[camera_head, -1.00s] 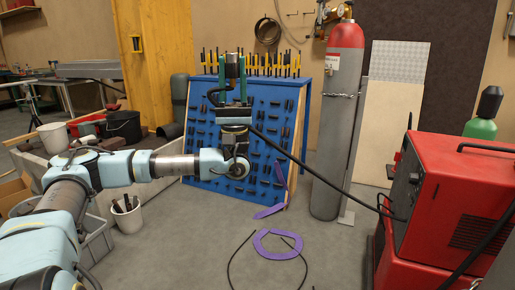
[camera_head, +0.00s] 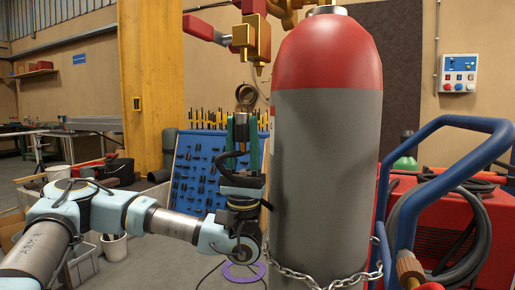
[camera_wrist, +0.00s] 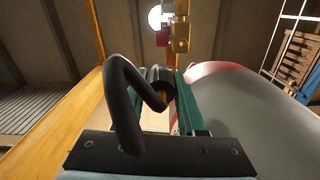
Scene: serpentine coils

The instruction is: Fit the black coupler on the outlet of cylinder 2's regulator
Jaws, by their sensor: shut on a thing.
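A grey gas cylinder (camera_head: 328,150) with a red shoulder stands large in front of me; no number on it is readable. Its brass regulator (camera_head: 259,40) is at the top, partly cut off by the frame, with a small outlet pointing down. The regulator also shows in the wrist view (camera_wrist: 180,35). My gripper (camera_head: 241,122) is upright, left of the cylinder and below the outlet. Its green fingers are shut on the black coupler (camera_wrist: 160,76), whose black hose (camera_wrist: 124,95) loops beside the fingers. Coupler and outlet are apart.
A chain (camera_head: 320,278) wraps the cylinder low down. A blue tubular frame (camera_head: 440,135) and a red machine (camera_head: 470,230) stand at right. A blue tool board (camera_head: 200,165) is behind my gripper. A purple ring (camera_head: 243,271) lies on the floor.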

